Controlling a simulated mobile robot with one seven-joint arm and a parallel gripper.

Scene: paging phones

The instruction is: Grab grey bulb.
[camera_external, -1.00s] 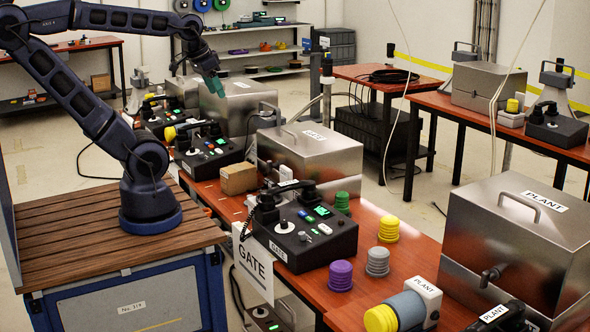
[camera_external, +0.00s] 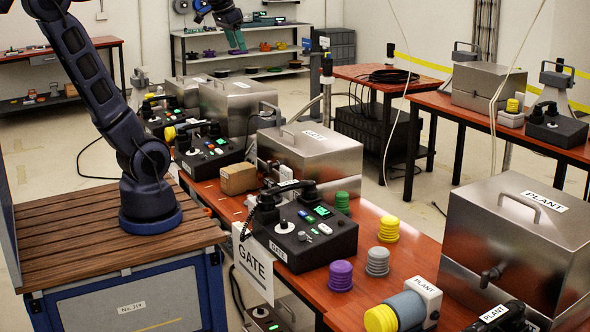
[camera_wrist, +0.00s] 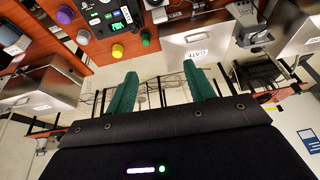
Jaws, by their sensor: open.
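The grey bulb (camera_external: 377,262) is a ribbed, rounded piece upright on the red-brown table, between a purple bulb (camera_external: 340,275) and a yellow bulb (camera_external: 389,229). A green bulb (camera_external: 342,202) stands behind, beside the black phone box. In the wrist view the grey bulb (camera_wrist: 83,37) is at the upper left, with the purple, yellow and green ones around it. My gripper (camera_external: 236,40) is high at the top of the external view, well away from the bulbs. Its green fingers (camera_wrist: 160,85) are spread apart with nothing between them.
The black GATE phone box (camera_external: 303,232) and its handset stand left of the bulbs. A metal GATE box (camera_external: 315,158) is behind them and a metal PLANT box (camera_external: 520,235) is to the right. A grey-and-yellow cylinder (camera_external: 405,308) lies in front. Bare tabletop shows around the bulbs.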

